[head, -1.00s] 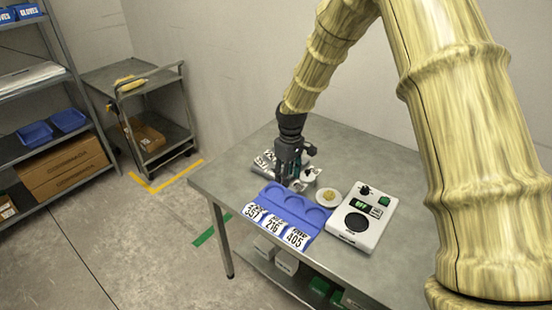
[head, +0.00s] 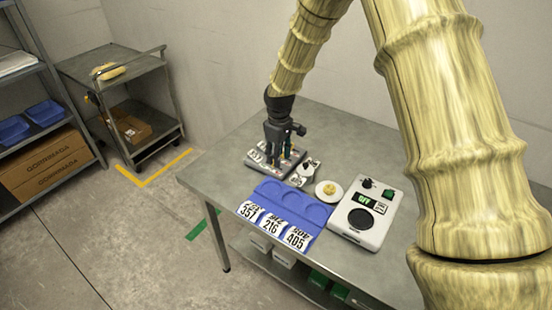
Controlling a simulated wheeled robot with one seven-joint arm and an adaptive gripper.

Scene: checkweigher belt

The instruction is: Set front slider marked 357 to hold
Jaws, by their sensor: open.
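A grey slider panel (head: 257,165) with white labels lies on the table behind the blue tray. My gripper (head: 279,172) points down over this panel, open, with its fingertips close to the panel's top. Small coloured parts show around the fingers. The gripper hides much of the panel, and I cannot read its labels or tell the slider's position. I cannot tell whether the fingers touch anything.
A blue tray (head: 268,190) with round recesses and labels 357, 216 and 405 lies in front. A small white-and-black object (head: 303,176) sits beside the panel.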

